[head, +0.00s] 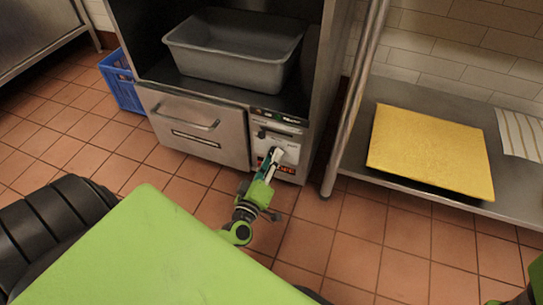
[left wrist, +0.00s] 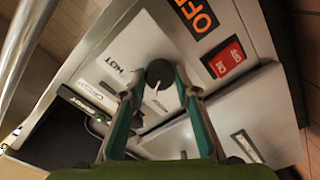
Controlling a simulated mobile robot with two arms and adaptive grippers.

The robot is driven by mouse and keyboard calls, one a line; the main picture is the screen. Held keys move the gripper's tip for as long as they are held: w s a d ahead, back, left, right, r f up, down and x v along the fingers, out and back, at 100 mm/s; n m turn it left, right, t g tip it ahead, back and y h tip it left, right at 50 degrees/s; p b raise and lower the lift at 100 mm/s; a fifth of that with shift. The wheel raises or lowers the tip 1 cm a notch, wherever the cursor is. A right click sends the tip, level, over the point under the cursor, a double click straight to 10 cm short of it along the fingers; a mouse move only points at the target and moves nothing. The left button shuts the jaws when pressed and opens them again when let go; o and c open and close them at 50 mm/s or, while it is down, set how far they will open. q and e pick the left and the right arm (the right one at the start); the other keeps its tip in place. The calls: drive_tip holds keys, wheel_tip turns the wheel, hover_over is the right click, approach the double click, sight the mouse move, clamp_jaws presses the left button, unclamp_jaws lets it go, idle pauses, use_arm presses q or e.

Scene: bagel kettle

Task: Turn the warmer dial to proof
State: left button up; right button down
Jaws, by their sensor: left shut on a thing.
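The warmer (head: 190,132) is a steel cabinet with a drawer and a pale control panel at its lower right. In the left wrist view the warmer dial (left wrist: 159,72) is a small round black knob on that panel. Small labels surround it; one reads HOT and the others are too small to read surely. My left gripper (head: 276,155) reaches the panel in the head view. In the left wrist view its two fingers (left wrist: 161,86) are closed on the knob, one on each side. Which label the dial points to, I cannot tell.
A black-and-orange OFF sign (left wrist: 197,18) and a red switch (left wrist: 229,59) are on the panel. A grey tub (head: 235,62) sits above the drawer. A blue crate (head: 120,82) stands left. A steel shelf (head: 350,165) with a yellow board (head: 430,150) is right.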

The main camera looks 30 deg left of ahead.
sight(276, 128)
use_arm(q)
drive_tip(key=n, duration=0.4)
drive_tip(key=shift+n, duration=0.3)
idle(0.4)
drive_tip(key=o, duration=1.1)
drive_tip(key=o, duration=0.6)
wheel_tip(276, 128, up, 10)
drive_tip(key=shift+a+r, duration=0.1)
drive_tip(key=shift+a, duration=0.05)
drive_tip(key=shift+w+r, duration=0.1)
drive_tip(key=shift+r, duration=0.1)
drive_tip(key=c, duration=0.6)
drive_tip(key=shift+f, duration=0.2)
